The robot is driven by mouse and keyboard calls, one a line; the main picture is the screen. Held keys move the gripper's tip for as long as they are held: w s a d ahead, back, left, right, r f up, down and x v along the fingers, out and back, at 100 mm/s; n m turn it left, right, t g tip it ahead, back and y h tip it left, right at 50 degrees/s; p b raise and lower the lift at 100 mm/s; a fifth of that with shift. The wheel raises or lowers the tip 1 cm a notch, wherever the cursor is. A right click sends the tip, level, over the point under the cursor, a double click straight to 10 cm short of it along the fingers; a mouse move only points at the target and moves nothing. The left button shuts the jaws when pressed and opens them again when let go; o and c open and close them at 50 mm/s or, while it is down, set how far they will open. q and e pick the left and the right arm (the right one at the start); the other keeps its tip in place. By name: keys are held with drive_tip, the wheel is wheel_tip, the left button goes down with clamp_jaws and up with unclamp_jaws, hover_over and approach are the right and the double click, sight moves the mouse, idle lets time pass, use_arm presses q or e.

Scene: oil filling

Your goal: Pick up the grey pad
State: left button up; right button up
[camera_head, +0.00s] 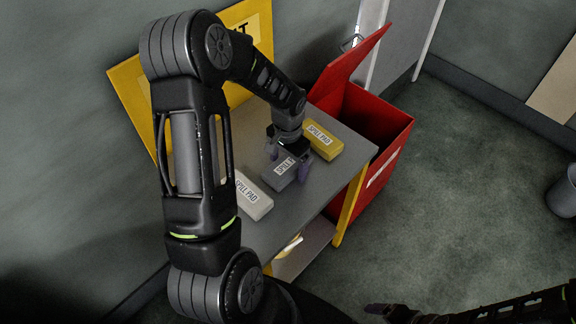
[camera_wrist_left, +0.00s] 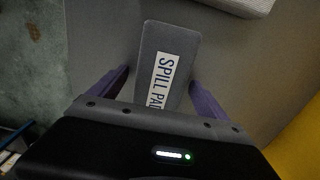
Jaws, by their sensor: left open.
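The grey pad (camera_head: 283,173), labelled "SPILL PAD", lies on the grey table top (camera_head: 300,212) between a whitish pad and a yellow pad. It also shows in the left wrist view (camera_wrist_left: 180,42), its near end hidden by my gripper body. My left gripper (camera_head: 288,162) is open over it. In the left wrist view, its purple fingers (camera_wrist_left: 159,78) stand on either side of the pad, with a gap on both sides. My right gripper (camera_head: 388,311) is low at the bottom right of the head view, away from the table; its jaws are unclear.
The whitish pad (camera_head: 254,197) lies nearer on the table, partly behind my left arm. The yellow pad (camera_head: 323,140) lies just beyond my gripper. An open red bin (camera_head: 378,122) stands at the table's far end. A yellow board (camera_head: 130,98) rises along the wall side.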

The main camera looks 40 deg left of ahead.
sight(288, 163)
use_arm(q)
drive_tip(key=shift+c, duration=0.2)
drive_tip(key=c, duration=1.6)
drive_tip(key=shift+r, duration=0.15)
wheel_tip(288, 163, up, 10)
drive_tip(key=shift+f+b, duration=0.1)
drive_tip(key=shift+b, duration=0.6)
